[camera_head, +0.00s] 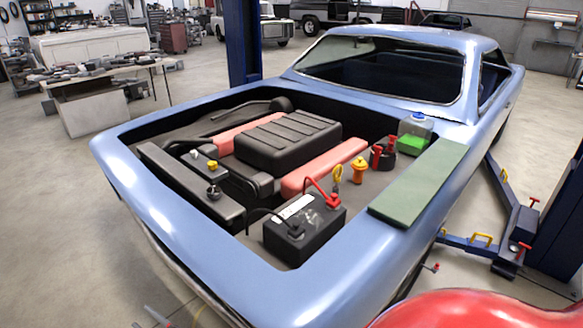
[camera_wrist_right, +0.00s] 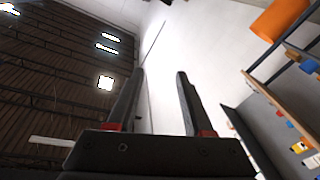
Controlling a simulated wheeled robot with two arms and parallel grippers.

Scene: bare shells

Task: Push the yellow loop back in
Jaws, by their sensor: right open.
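The yellow loop (camera_head: 337,174) stands upright in the open engine bay of the blue car, between the right red cover and the battery. Its lower part is hidden, and I cannot tell how far it sticks out. My right gripper (camera_wrist_right: 160,73) shows in the right wrist view with its two dark fingers apart and nothing between them. It points toward the ceiling and walls, away from the engine bay. I cannot make out either gripper in the head view.
The black battery (camera_head: 304,226) with a red-clamped cable is in front of the loop. An orange-yellow cap (camera_head: 359,170) and red-topped parts (camera_head: 383,156) stand to its right. A green pad (camera_head: 418,184) lies on the right fender. A glossy red surface (camera_head: 480,310) fills the bottom right corner.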

